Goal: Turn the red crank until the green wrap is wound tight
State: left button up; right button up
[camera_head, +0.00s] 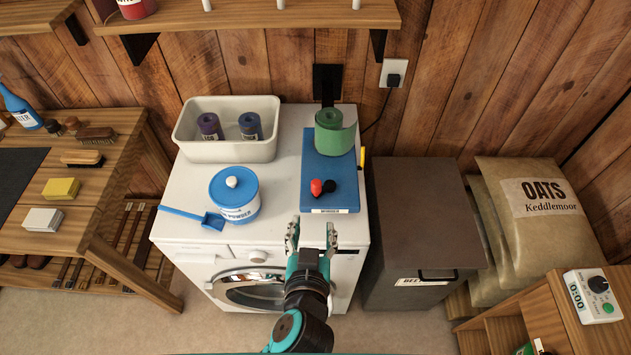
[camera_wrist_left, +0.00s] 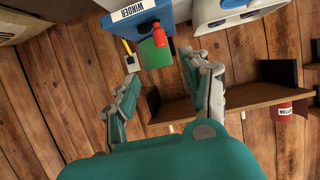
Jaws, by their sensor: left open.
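The blue winder (camera_head: 332,177) stands on the white washing machine. A roll of green wrap (camera_head: 332,132) sits at its far end, with a loose flap hanging at its right side. The red crank knob (camera_head: 316,187) is at the near end, beside a black hub. My left gripper (camera_head: 310,232) is open and empty, just in front of the winder and apart from the crank. In the left wrist view, the red crank (camera_wrist_left: 159,53) and green wrap (camera_wrist_left: 155,52) show beyond the open fingers of the left gripper (camera_wrist_left: 170,85). My right gripper is not in view.
On the washer top (camera_head: 275,190) are a white bin (camera_head: 226,152) with two rolled wraps, a blue powder tub (camera_head: 234,197) and a blue scoop (camera_head: 205,219). A grey bin (camera_head: 421,225) stands to the right. A wooden shelf (camera_head: 250,17) overhangs the back wall.

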aim_at(316, 188)
pick_arm(q)
jog(key=p+x, duration=0.4)
jog(key=x, duration=1.2)
jog(key=shift+a+p, duration=0.2)
jog(key=shift+p, duration=0.1)
jog(key=shift+w+d+f, duration=0.1)
jog(key=shift+w+f, duration=0.25)
jog(key=shift+w, duration=0.15)
jog(key=shift+c, duration=0.4)
grip_shut()
